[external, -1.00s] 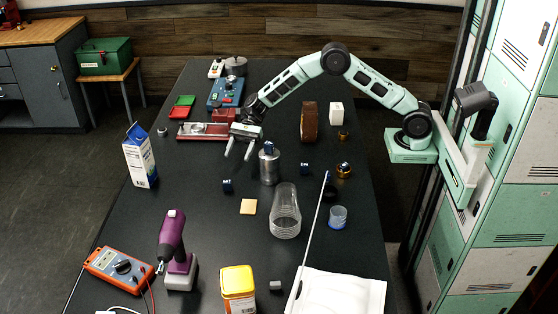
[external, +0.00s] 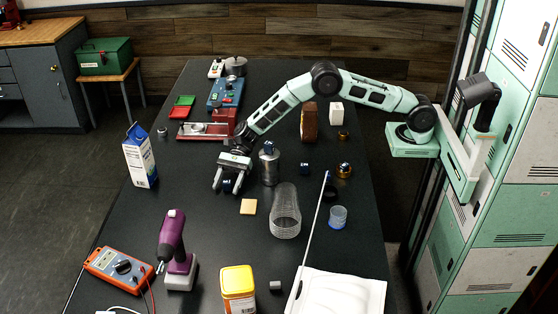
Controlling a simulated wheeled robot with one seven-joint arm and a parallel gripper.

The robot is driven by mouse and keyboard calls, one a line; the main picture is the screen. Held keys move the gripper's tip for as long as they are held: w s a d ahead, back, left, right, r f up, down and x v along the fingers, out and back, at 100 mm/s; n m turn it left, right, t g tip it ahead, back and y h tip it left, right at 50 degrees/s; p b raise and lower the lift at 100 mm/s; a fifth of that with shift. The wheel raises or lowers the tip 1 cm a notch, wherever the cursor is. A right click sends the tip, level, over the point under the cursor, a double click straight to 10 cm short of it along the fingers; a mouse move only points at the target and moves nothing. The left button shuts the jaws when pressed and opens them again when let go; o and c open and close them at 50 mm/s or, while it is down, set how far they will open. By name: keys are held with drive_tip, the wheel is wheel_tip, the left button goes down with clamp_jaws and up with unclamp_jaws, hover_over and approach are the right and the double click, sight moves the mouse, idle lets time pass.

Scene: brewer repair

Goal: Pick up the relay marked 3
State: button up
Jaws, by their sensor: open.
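Three small dark blue blocks look like the relays; their markings are too small to read. One relay (external: 227,183) lies on the left middle of the table. My gripper (external: 227,188) is open above it, with a finger showing on either side of the block. I cannot tell whether the fingers touch it. A second relay (external: 304,168) lies on the table right of the metal cylinder. A third relay (external: 269,146) sits on top of that cylinder (external: 269,169).
The metal cylinder stands close to the right of my gripper. A milk carton (external: 140,157) stands left. A purple drill (external: 175,248) is in front, with clear table between.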

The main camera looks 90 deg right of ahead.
clamp_jaws()
idle(0.3)
